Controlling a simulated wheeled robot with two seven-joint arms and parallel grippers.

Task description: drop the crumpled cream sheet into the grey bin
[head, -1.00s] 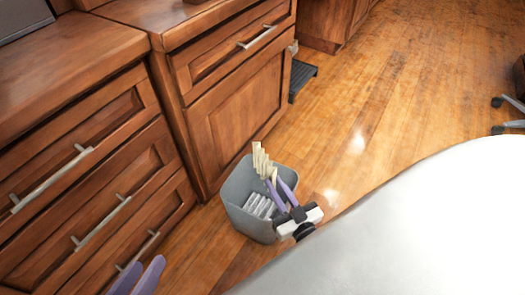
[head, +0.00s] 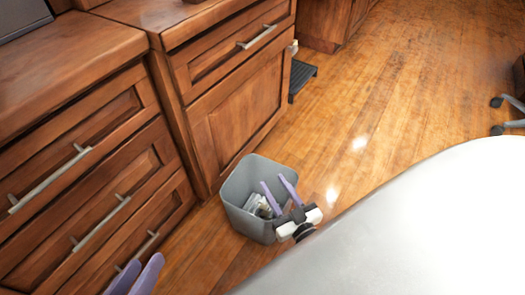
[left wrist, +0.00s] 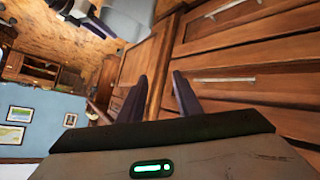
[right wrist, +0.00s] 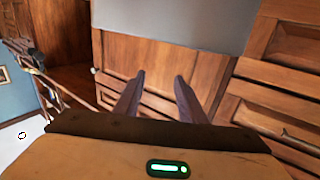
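The grey bin (head: 236,215) stands on the floor against the cabinets. Pale crumpled material (head: 252,201) lies low inside it; the cream sheet seems to be among it, partly hidden behind my gripper, and I cannot clearly pick out its edges. My right gripper (head: 275,181) is over the bin opening with its two purple fingers apart and nothing between them. The right wrist view also shows these fingers (right wrist: 158,78) spread and empty. My left gripper (head: 146,264) is at the lower left, open and empty, well away from the bin.
Wood drawers with metal handles (head: 97,222) line the left side. A dark step-like object (head: 302,77) lies further back beside the cabinet. A large white surface (head: 430,230) fills the lower right. Open wood floor (head: 400,90) stretches behind the bin.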

